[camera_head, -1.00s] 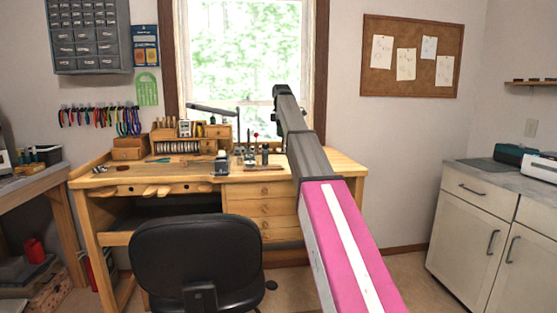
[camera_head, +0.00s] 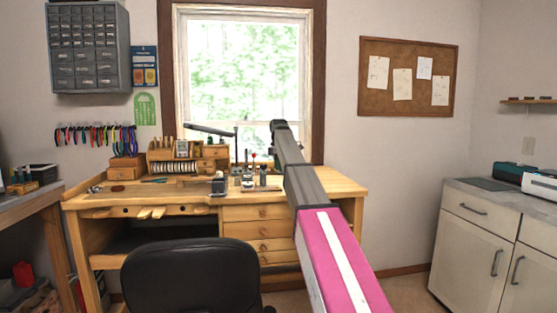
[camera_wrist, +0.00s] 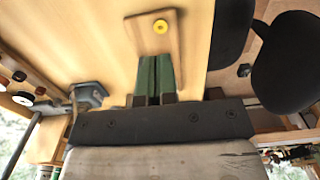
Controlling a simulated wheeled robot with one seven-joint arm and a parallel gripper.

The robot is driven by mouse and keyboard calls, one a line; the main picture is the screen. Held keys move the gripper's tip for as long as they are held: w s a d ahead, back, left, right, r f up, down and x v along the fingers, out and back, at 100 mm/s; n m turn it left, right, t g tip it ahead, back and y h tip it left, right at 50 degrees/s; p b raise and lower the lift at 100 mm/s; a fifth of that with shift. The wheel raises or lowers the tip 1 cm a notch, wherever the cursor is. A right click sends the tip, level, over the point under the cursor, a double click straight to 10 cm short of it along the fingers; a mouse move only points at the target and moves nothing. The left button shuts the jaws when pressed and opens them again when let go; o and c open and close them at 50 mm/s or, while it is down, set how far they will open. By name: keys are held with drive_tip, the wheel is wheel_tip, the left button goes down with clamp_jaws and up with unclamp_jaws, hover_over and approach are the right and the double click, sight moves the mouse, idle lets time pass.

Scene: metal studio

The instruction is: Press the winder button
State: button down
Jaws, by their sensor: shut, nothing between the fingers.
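My gripper (camera_wrist: 155,62) shows in the wrist view with two green fingers shut together and nothing held. Its tips are by a small wooden plate with a yellow round piece (camera_wrist: 160,26), over the pale wood of the workbench; contact cannot be told. In the head view my arm reaches toward the bench, and I cannot make out the fingers. I cannot identify a winder or its button for certain. Small tools and devices stand on the workbench (camera_head: 105,199), including a dark block-like device (camera_head: 218,184).
A black chair (camera_head: 190,275) stands in front of the bench and shows in the wrist view too. A window (camera_head: 245,75) is behind it. A white cabinet (camera_head: 470,240) bearing a teal machine (camera_head: 507,172) is at the right. Open floor lies between bench and cabinet.

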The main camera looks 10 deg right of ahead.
wheel_tip(320, 180, down, 8)
drive_tip(key=shift+r, duration=0.2)
idle(0.3)
drive_tip(key=shift+s+f, duration=0.2)
drive_tip(key=shift+f, duration=0.75)
drive_tip(key=shift+a+r, duration=0.1)
drive_tip(key=shift+r, duration=0.15)
wheel_tip(320, 180, up, 15)
drive_tip(key=shift+w, duration=0.15)
drive_tip(key=shift+f, duration=0.1)
